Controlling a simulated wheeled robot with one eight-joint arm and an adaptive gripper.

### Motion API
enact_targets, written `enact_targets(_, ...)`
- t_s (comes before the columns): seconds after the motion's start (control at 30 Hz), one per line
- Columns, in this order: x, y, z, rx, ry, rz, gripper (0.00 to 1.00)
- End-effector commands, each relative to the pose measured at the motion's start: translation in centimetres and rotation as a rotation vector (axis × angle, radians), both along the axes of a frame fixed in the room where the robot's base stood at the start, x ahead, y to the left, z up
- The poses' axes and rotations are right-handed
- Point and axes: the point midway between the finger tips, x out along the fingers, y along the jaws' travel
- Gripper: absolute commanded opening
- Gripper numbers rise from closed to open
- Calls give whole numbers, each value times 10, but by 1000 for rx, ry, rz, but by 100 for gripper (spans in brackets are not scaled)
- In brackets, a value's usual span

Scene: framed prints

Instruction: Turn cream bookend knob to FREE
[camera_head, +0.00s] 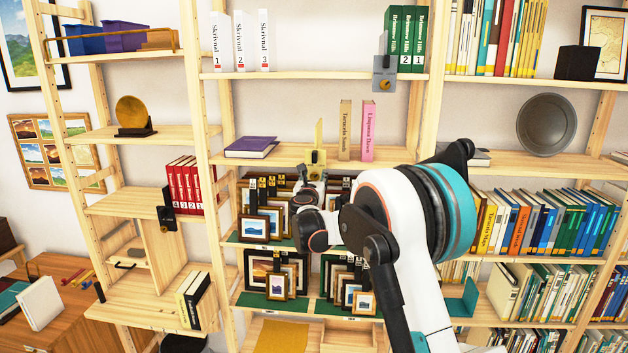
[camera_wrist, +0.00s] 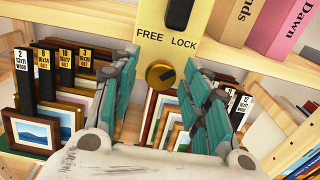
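The cream bookend (camera_head: 319,135) stands on the middle shelf in the head view, left of a tan book and a pink book. In the wrist view the cream bookend's front plate (camera_wrist: 145,50) carries the words FREE at left and LOCK at right. My gripper (camera_wrist: 162,88) is open, with one teal-padded finger on each side of the knob in this view. I cannot tell whether either finger touches it. In the head view my gripper (camera_head: 314,180) is just below the bookend.
Framed prints (camera_wrist: 60,130) with numbered labels fill the shelf below, close around my fingers. The pink book (camera_head: 368,130) and the tan book (camera_head: 345,130) stand right of the bookend. A purple book (camera_head: 251,147) lies at left. Grey (camera_head: 384,75) and black (camera_head: 167,212) bookends stand elsewhere.

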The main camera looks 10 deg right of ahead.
Motion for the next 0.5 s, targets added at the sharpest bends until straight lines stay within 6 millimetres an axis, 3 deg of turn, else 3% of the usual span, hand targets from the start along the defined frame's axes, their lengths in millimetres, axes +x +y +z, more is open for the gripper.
enact_targets(0.03,0,0,0,0,0,0,27)
enact_targets(0.13,0,0,0,0,0,0,4)
enact_targets(0.17,0,0,0,0,0,0,1)
enact_targets(0.5,0,0,0,-30,10,0,1)
